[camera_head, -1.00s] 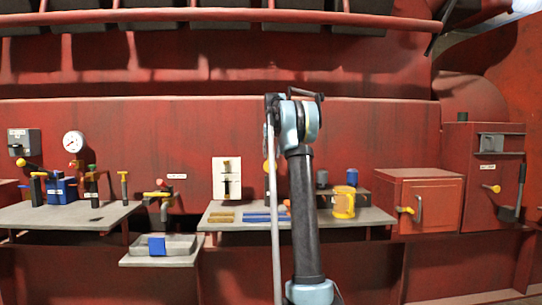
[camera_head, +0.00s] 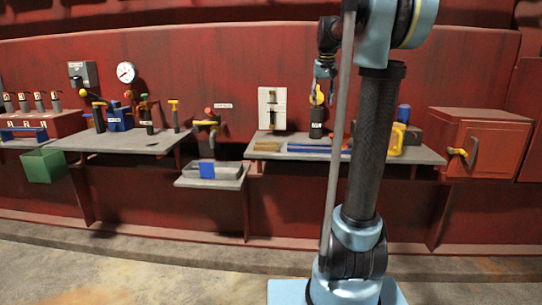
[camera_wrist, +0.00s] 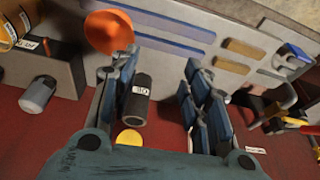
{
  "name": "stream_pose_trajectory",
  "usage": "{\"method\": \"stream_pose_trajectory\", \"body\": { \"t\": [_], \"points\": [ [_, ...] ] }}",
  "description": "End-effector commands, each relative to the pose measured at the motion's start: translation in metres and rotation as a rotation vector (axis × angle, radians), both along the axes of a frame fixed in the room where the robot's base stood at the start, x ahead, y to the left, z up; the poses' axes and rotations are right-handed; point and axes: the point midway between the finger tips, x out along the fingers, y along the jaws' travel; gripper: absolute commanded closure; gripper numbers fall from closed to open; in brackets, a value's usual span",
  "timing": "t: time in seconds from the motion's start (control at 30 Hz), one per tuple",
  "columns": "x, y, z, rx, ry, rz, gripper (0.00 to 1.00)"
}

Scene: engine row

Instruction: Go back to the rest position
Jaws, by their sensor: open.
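My gripper (camera_head: 325,72) hangs at the end of my folded arm, above the middle shelf (camera_head: 272,138) and in front of the red wall. In the wrist view its blue fingers (camera_wrist: 162,95) are spread apart with nothing clasped between them. A black labelled cylinder (camera_wrist: 138,98) shows in the gap between the fingers in that view; it stands on the shelf in the head view (camera_head: 316,126), below the gripper. A yellow round part (camera_wrist: 130,137) shows beyond the cylinder. The rest position has no visible mark.
Blue bars (camera_head: 312,148) lie on the shelf; an orange cone-shaped thing (camera_wrist: 109,32) is close by. A yellow canister (camera_head: 396,138) stands at right, beside a red box (camera_head: 482,143). A lower grey tray (camera_head: 213,171) and left shelf (camera_head: 118,142) are clear of my arm.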

Motion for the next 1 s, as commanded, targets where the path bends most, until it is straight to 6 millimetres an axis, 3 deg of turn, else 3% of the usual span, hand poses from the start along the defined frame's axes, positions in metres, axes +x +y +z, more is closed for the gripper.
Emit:
{"method": "stream_pose_trajectory", "body": {
  "t": [0.1,0.47,0.77,1.0],
  "points": [
    [-0.043,0.004,-0.018,0.000,0.010,0.007,0.57],
    [-0.164,0.013,-0.088,0.001,0.040,0.029,0.57],
    [-0.261,0.019,-0.165,0.000,0.064,0.047,0.57],
    [-0.334,0.022,-0.238,0.000,0.084,0.061,0.57]
  ]
}}
